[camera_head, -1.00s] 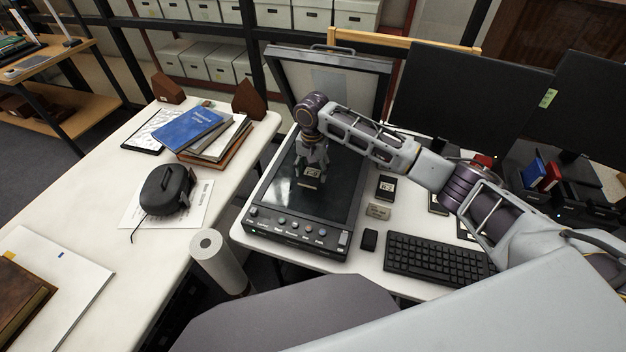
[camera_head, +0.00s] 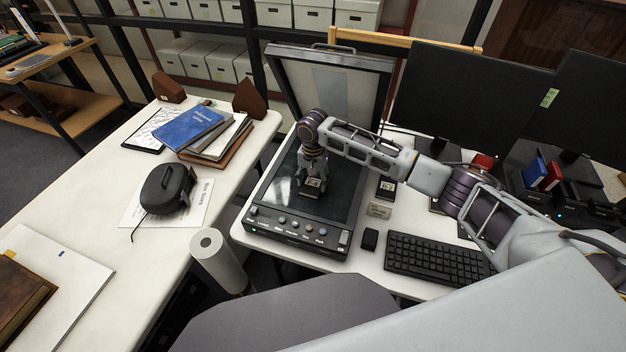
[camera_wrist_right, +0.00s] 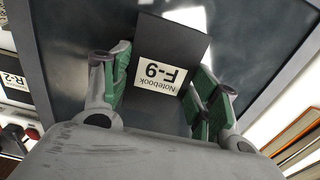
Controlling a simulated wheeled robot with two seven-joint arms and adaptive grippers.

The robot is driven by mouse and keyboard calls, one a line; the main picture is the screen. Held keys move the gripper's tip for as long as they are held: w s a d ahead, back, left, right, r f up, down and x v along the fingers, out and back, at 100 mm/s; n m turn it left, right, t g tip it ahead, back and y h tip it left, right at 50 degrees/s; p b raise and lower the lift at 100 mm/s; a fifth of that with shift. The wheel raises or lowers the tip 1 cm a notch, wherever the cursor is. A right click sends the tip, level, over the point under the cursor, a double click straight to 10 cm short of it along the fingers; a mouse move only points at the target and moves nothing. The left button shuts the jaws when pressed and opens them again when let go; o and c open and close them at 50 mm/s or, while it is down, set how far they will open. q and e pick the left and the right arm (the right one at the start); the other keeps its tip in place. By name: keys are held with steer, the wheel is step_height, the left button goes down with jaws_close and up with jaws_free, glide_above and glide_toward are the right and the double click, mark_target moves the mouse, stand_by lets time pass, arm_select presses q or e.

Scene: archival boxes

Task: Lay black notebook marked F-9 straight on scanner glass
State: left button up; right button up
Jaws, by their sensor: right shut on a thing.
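The black notebook marked F-9 (camera_wrist_right: 172,45) is between the green-padded fingers of my right gripper (camera_wrist_right: 160,88) in the right wrist view. Its white label reads "Notebook F-9". In the head view my right gripper (camera_head: 312,180) is shut on the notebook (camera_head: 312,192), over the front half of the dark scanner glass (camera_head: 335,205). Whether the notebook touches the glass cannot be told. The scanner lid (camera_head: 374,90) stands open at the back. My left gripper is not in view.
Another small black notebook with a pale label (camera_head: 386,190) lies right of the scanner. A small sign block (camera_head: 379,211), a mouse (camera_head: 370,239) and a keyboard (camera_head: 440,260) are close by. Monitors (camera_head: 468,105) stand behind. Books (camera_head: 195,130) lie on the left table.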

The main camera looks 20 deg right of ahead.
mark_target(313, 182)
steer(key=shift+f, duration=0.1)
stand_by(0.3)
steer(key=o, duration=1.1)
steer(key=shift+c, duration=0.2)
step_height(313, 182, up, 12)
stand_by(0.8)
